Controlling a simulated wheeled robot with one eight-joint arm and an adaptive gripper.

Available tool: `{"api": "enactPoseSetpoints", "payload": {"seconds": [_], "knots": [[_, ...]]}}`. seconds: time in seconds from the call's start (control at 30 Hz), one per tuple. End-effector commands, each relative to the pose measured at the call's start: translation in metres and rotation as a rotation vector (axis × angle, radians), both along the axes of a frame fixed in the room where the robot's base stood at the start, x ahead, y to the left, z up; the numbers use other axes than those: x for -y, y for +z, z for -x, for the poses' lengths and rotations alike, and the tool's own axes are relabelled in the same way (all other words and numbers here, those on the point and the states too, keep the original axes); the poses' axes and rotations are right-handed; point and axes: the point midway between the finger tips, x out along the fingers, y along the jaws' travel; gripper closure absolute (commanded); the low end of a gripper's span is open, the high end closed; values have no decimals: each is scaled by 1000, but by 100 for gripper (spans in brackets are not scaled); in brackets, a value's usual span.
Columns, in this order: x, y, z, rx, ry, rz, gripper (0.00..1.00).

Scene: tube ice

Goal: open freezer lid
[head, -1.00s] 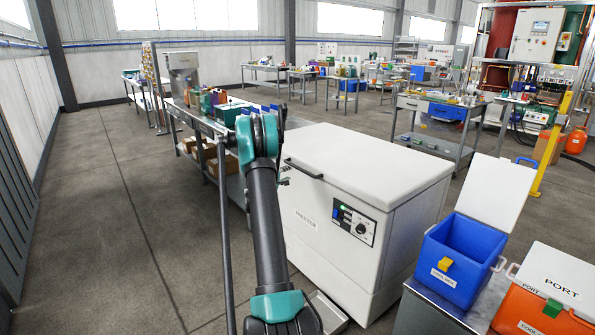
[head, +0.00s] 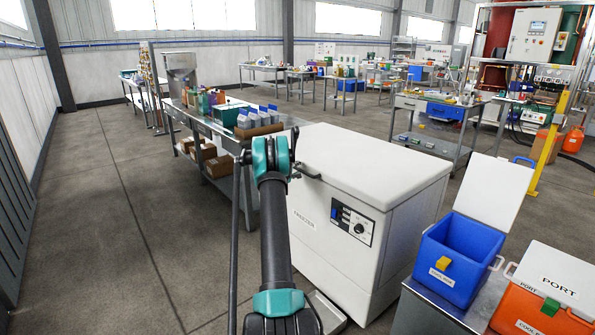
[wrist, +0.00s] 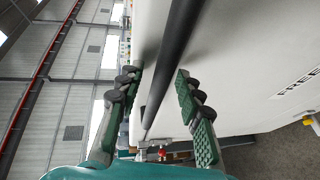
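The white chest freezer (head: 335,240) stands right of my arm, with its flat lid (head: 375,160) closed. A dark bar handle (head: 310,173) sits on the lid's front edge, partly hidden by my arm in the head view. In the wrist view, the handle (wrist: 172,65) runs lengthwise between the fingers of my gripper (wrist: 158,78). The fingers are apart, one on each side of the bar, with visible gaps. The gripper's fingers are mostly hidden behind my arm in the head view.
A blue cool box (head: 460,255) with its lid raised and an orange box (head: 540,300) stand on a bench at right. A metal table (head: 225,130) with bottles and cartons stands behind my arm at left. The floor (head: 100,220) at left is clear.

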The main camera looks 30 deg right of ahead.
Motion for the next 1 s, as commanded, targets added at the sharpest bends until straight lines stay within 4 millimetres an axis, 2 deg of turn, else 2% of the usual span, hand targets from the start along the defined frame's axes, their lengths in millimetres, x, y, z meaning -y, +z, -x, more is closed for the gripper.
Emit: {"api": "enactPoseSetpoints", "payload": {"seconds": [0.1,0.4,0.8,1.0], "knots": [[0,0,0,0,0,0,65],[0,0,0,0,0,0,100],[0,1,0,0,-1,-2,100],[-1,16,1,-2,-1,-21,100]]}}
